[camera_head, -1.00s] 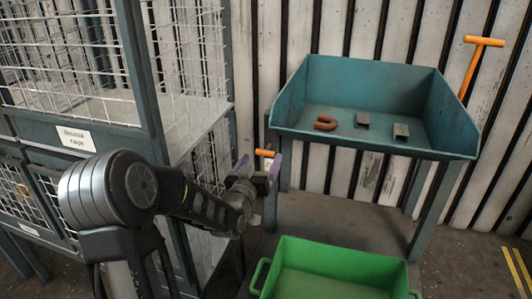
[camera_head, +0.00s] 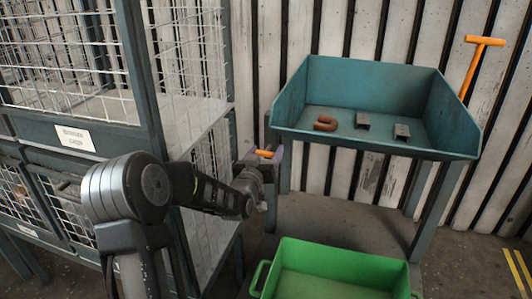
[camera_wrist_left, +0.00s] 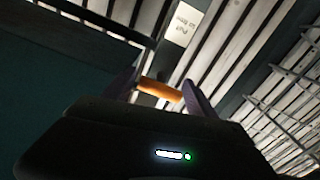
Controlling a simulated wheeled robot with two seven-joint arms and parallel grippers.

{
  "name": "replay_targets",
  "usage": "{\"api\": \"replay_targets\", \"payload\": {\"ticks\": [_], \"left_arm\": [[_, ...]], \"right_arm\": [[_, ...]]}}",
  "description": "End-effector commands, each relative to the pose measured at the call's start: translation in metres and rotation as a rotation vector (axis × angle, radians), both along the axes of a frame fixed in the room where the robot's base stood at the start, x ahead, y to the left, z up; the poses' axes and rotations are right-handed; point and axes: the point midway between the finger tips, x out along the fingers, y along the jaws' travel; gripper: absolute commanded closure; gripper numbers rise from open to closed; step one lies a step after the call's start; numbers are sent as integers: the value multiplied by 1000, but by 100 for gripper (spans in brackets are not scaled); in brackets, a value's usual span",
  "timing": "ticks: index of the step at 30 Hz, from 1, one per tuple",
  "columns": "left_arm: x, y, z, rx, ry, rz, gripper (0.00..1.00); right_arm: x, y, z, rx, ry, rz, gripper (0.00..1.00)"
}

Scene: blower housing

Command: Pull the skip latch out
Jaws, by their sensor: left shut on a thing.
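The skip latch shows as a short orange handle (camera_head: 264,153) at the left front leg of the blue-green skip (camera_head: 300,93). My left gripper (camera_head: 262,157) is shut on this handle, beside the skip's stand. In the left wrist view the orange handle (camera_wrist_left: 160,90) lies crosswise between the two purple-grey fingers (camera_wrist_left: 160,94). A pale label (camera_wrist_left: 183,24) starting with "Pull" shows beyond it; the rest is hard to read. The latch's far end is hidden. My right gripper is not in view.
The skip holds a brown curved piece (camera_head: 325,123) and two small grey metal pieces (camera_head: 362,121). A green tray (camera_head: 333,257) stands below in front. A wire-mesh cage rack (camera_head: 75,139) is close on the left. An orange T-handle (camera_head: 484,41) stands at the back right.

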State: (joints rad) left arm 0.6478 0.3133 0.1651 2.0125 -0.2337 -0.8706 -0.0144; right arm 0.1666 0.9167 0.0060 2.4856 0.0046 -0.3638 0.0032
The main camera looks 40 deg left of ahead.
Motion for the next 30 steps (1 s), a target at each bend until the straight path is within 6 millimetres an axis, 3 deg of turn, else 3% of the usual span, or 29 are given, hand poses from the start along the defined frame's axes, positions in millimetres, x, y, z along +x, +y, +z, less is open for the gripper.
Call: {"api": "replay_targets", "payload": {"ticks": [21, 30], "left_arm": [[0, 0, 0, 1, 0, 0, 100], [-10, -4, -2, 3, 0, -1, 100]], "right_arm": [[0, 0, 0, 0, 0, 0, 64], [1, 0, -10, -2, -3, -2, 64]]}}
